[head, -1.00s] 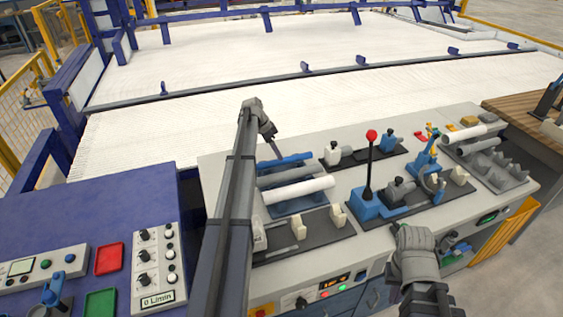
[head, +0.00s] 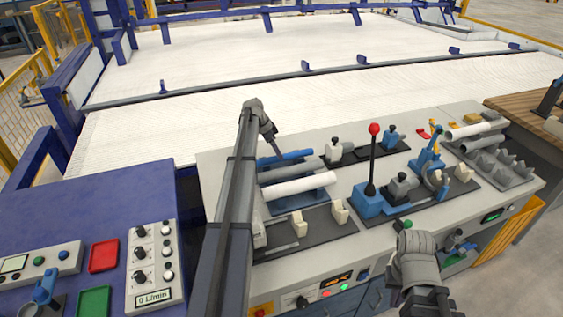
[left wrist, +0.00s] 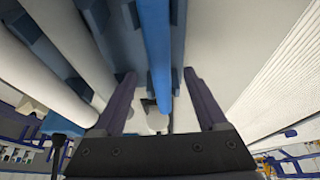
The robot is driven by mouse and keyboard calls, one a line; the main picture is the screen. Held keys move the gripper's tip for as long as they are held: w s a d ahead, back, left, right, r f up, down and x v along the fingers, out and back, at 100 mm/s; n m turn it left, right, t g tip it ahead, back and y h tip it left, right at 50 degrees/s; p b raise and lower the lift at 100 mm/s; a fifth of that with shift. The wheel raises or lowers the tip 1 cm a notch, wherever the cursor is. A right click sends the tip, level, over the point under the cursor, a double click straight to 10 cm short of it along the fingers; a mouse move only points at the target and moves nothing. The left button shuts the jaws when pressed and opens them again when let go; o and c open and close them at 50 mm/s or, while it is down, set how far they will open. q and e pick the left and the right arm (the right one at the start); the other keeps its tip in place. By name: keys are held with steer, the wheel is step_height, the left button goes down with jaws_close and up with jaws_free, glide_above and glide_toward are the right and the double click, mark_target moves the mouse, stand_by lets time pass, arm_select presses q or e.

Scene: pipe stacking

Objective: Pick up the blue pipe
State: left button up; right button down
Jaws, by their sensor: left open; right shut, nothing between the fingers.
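The blue pipe (head: 292,156) lies in the rack on the grey bench, behind a grey pipe and a white pipe. My left gripper (head: 279,154) points down at the blue pipe, its fingers partly hidden by each other. In the left wrist view, the open left gripper (left wrist: 163,95) has one finger on each side of the blue pipe (left wrist: 153,40). Whether the fingers touch it is not clear. My right gripper (head: 416,262) is at the bench's front edge, far from the pipe; its fingertips are mostly hidden.
The grey pipe (head: 290,172) and white pipe (head: 300,186) lie parallel in front. A lever with a red knob (head: 374,129) stands to the right, near blue and grey fittings. A rack of grey pipe parts (head: 492,162) is further right. The white conveyor bed (head: 240,110) behind is clear.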

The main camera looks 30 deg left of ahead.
arm_select(q)
steer(key=b+x, duration=0.2)
steer(key=x, duration=0.2)
steer(key=shift+b, duration=0.3)
steer(key=shift+r, duration=0.15)
jaws_close()
